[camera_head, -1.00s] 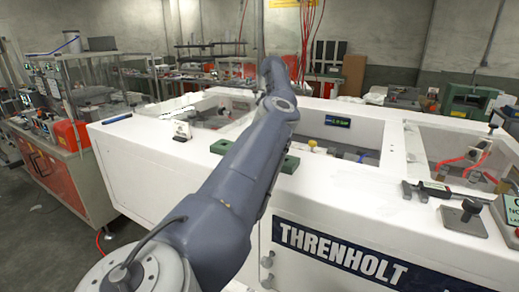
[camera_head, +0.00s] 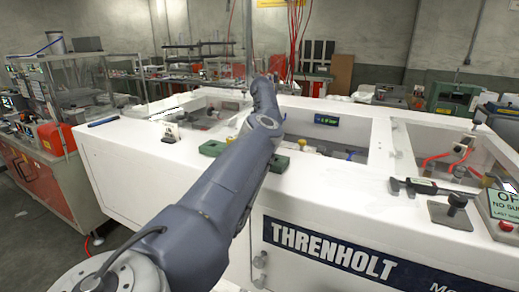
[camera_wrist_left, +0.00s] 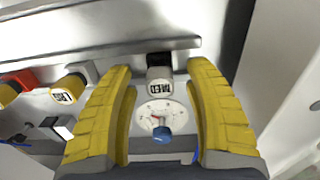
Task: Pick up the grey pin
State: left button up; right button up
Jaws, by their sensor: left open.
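A grey pin (camera_wrist_left: 159,74) with a white, dark-lettered end shows in the left wrist view, near the top centre. It stands against a metal panel beside a bar. My left gripper (camera_wrist_left: 160,68) has two yellow ribbed fingers, open, one on each side of the pin in the picture. A gap shows between the pin and both fingers, and nothing is held. How far the fingertips are from the pin in depth I cannot tell. In the head view my own arm hides the left gripper and the pin. My right gripper is not in view.
In the wrist view, a round dial (camera_wrist_left: 150,112) with a blue knob (camera_wrist_left: 162,135) lies just below the pin. A yellow pin (camera_wrist_left: 70,88) and a red part (camera_wrist_left: 22,78) are to the left. In the head view, the white machine (camera_head: 140,155) has walled open bays.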

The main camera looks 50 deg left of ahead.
pick_arm(q)
grip_shut()
dwell(0.4)
